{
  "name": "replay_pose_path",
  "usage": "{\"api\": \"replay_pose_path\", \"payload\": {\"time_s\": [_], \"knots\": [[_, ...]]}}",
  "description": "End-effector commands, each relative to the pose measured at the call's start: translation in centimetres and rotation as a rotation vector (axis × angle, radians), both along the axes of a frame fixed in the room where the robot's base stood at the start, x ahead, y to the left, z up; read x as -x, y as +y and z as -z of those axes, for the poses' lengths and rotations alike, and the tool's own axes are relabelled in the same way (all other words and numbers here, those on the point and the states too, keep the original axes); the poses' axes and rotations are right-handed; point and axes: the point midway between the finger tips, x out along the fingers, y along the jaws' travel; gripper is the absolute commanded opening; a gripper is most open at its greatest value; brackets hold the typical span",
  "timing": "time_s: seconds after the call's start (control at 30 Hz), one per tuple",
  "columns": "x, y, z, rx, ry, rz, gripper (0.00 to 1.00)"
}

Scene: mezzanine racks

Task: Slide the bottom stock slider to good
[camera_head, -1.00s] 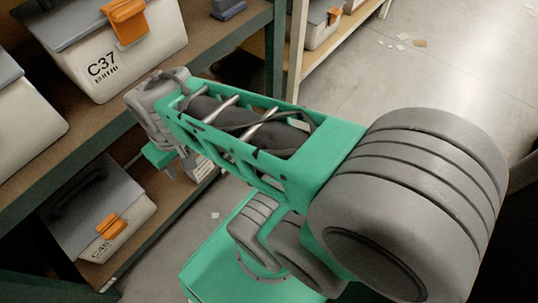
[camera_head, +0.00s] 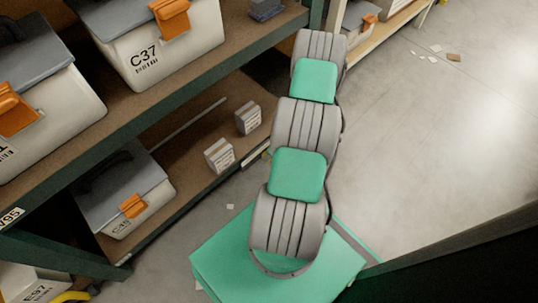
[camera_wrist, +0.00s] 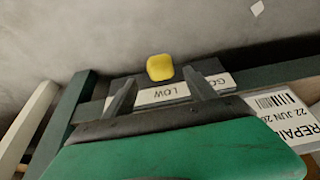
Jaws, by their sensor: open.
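The yellow stock slider knob (camera_wrist: 160,67) shows in the wrist view, at the upper edge of a dark slider plate (camera_wrist: 225,80). A white strip on the plate reads "LOW" below the knob. "GO", partly covered by a finger, reads to its right. My gripper (camera_wrist: 159,78) is open, one finger on each side of the knob's line. The knob appears between or just beyond the fingertips; contact cannot be told. In the head view my gripper and the slider are hidden.
A dark green rail (camera_wrist: 275,73) carries a "REPAIR" label (camera_wrist: 291,119) at the right. In the head view, racks with grey-lidded bins, including C37 (camera_head: 170,45), stand left. Two small boxes (camera_head: 219,155) sit on the lower shelf. Floor (camera_head: 430,130) at right is mostly clear.

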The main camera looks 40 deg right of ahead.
Motion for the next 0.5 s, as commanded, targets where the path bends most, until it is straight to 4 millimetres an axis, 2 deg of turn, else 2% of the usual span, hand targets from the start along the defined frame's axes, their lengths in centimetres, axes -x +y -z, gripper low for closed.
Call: {"api": "replay_pose_path", "payload": {"time_s": [0.1, 0.23, 0.33, 0.5], "knots": [[-0.8, 0.2, 2.7, -0.002, 0.002, -0.003, 0.65], [-1.8, 0.2, 5.0, -0.001, 0.001, -0.003, 0.65], [-2.4, 0.2, 6.0, -0.001, 0.001, -0.003, 0.65], [-2.7, 0.2, 6.3, -0.001, 0.001, 0.0, 0.65]]}}
